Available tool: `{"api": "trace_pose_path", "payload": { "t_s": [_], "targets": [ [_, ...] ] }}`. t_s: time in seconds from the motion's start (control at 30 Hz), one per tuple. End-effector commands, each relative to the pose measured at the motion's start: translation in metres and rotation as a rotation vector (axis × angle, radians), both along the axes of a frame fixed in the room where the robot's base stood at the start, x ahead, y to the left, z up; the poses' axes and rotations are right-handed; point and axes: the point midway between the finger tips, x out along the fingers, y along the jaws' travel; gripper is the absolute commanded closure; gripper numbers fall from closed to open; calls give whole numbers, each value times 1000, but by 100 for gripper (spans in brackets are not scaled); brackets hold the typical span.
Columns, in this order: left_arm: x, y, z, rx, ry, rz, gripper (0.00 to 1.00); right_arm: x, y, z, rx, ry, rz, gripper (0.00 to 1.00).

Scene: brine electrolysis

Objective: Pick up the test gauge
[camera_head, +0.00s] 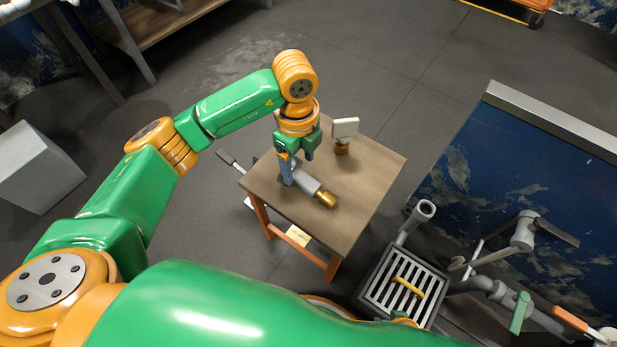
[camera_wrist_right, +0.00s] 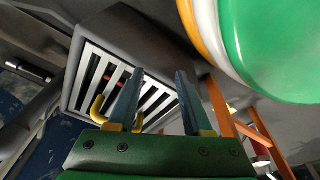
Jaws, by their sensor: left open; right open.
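On the small wooden table (camera_head: 374,170) stands a white square-faced piece on a brass fitting (camera_head: 344,130), toward the back. In front of it lies a grey cylinder with a brass end (camera_head: 313,187). Neither carries a readable label, so I cannot tell for sure which is the test gauge. My left gripper (camera_head: 294,168) is open and points down at the grey cylinder's far end, partly covering it. I cannot tell whether its fingers touch the cylinder. My right gripper (camera_wrist_right: 157,97) is open and empty in the right wrist view, with a grated box beyond its fingers.
The grated box (camera_head: 373,283) holds a yellow handle (camera_head: 408,287) and stands right of the table. Grey pipes with a green lever (camera_head: 520,312) are at the lower right. A blue panel (camera_head: 520,170) rises behind them. The table's right part is clear.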

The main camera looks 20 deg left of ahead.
Motion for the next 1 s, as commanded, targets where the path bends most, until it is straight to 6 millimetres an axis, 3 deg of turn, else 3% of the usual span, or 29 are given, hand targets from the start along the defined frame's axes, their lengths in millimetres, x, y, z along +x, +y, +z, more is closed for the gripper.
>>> {"api": "trace_pose_path", "payload": {
  "t_s": [0.3, 0.57, 0.83, 0.87, 1.0],
  "targets": [
    [3, -3, -54, -6, 6, -3, 25, 29, 9, 24, 14, -26, -6, 50],
    [3, -3, -57, -8, 5, -4, 25, 31, 9, 30, 14, -27, -6, 50],
    [3, -3, -57, -9, 5, -4, 95, 31, 9, 30, 14, -27, -6, 50],
    [3, -3, -57, -9, 5, -4, 100, 31, 9, 30, 14, -27, -6, 50],
    [3, -3, -57, -9, 5, -4, 100, 31, 9, 30, 13, -27, -6, 50]
  ]
}}
